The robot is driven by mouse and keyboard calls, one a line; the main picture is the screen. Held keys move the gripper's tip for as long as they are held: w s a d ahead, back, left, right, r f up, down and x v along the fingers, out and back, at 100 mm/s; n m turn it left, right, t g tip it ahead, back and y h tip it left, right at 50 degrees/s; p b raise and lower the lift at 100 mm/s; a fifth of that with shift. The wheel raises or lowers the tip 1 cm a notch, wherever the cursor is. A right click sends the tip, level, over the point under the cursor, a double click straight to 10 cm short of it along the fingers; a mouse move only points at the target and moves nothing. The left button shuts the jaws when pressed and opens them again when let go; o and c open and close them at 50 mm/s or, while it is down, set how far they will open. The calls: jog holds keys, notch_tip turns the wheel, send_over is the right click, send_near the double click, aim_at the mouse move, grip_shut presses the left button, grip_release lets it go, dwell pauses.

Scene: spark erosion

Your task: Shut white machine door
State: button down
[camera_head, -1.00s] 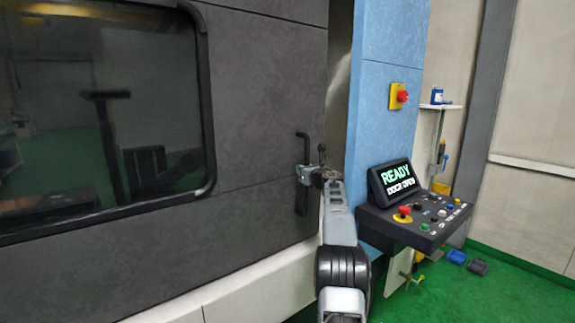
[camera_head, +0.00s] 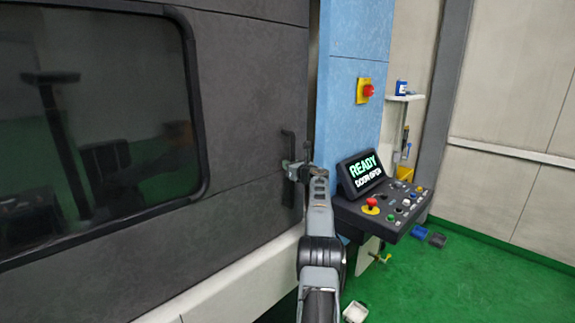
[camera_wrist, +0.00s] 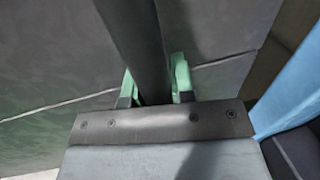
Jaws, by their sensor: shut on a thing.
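The machine door (camera_head: 245,110) is a dark grey panel with a large black-framed window (camera_head: 95,120); it looks dark grey, not white. A narrow dark gap (camera_head: 313,70) shows between its right edge and the blue column (camera_head: 345,100). A vertical black bar handle (camera_head: 288,143) is near the door's right edge. My gripper (camera_head: 292,172) is shut around the handle. In the wrist view, the handle (camera_wrist: 137,40) runs between the green-tipped fingers of my gripper (camera_wrist: 155,85).
A control panel (camera_head: 385,210) juts out right of my arm; its screen (camera_head: 362,172) reads "READY" and seemingly "DOOR OPEN". A red emergency knob (camera_head: 367,91) is on the column. A white box (camera_head: 355,312) lies on the green floor (camera_head: 450,285), which is open at right.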

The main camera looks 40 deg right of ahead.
jog(key=shift+s+d+f, duration=0.15)
jog(key=shift+s+d, duration=0.1)
jog(key=shift+d, duration=0.05)
jog(key=c, duration=1)
grip_release()
jog(key=shift+s+d, duration=0.15)
jog(key=shift+a, duration=0.25)
jog(key=shift+s+a+b, duration=0.4)
jog(key=shift+s+b, duration=1.25)
jog(key=shift+s, duration=0.6)
jog(key=shift+s+a+b, duration=0.45)
jog(key=shift+s+b, duration=1.2)
jog(key=shift+s, duration=0.55)
jog(key=shift+s+a+b, duration=0.4)
jog(key=shift+s+b, duration=1.25)
jog(key=shift+s, duration=0.6)
